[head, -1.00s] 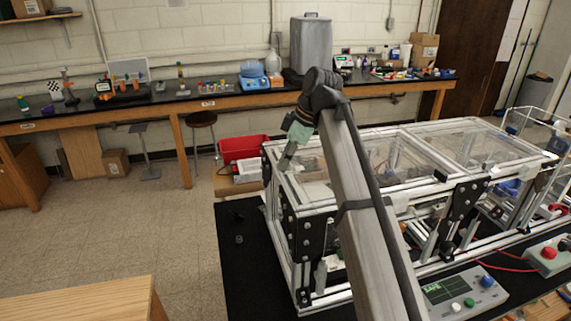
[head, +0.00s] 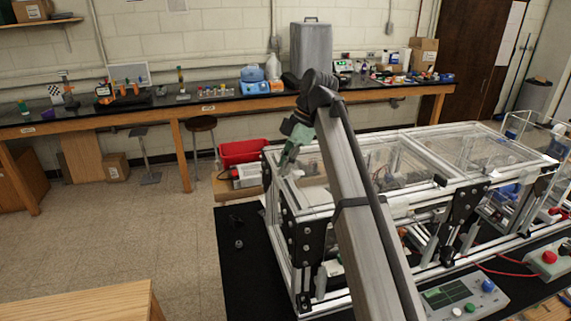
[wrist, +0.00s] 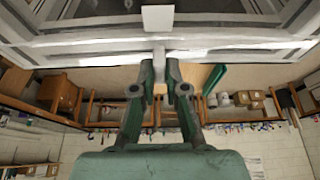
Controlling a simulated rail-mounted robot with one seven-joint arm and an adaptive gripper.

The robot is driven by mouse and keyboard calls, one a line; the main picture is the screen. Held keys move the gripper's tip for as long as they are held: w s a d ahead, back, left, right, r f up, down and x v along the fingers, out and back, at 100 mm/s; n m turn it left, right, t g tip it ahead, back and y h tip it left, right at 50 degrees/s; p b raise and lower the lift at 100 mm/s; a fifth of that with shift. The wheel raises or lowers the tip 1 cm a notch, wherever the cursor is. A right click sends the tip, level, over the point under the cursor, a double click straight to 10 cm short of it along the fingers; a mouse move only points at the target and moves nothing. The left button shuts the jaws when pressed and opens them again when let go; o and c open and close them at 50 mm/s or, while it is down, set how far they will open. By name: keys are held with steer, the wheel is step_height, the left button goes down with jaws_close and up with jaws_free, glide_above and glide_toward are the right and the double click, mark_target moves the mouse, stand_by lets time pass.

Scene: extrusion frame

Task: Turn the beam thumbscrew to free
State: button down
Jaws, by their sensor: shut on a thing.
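My gripper (head: 283,168) is at the upper left corner of the aluminium extrusion frame (head: 277,218), at its top rail. In the wrist view my gripper (wrist: 159,66) has its two green fingers closed around a small pale block (wrist: 159,57) at the edge of the frame's beam (wrist: 95,50). This block seems to be the beam thumbscrew; its shape and turn angle are mostly hidden by the fingertips. In the head view it cannot be made out. A flat white tab (wrist: 157,18) shows on the frame just beyond the fingertips.
The frame has clear top panels (head: 395,160) and black corner plates (head: 308,240). A grey control box (head: 465,300) stands in front of it. A red tub (head: 243,152) is on the floor side behind. The black mat (head: 240,270) left of the frame is mostly clear.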

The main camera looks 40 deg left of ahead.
steer(key=c, duration=1.2)
jaws_free()
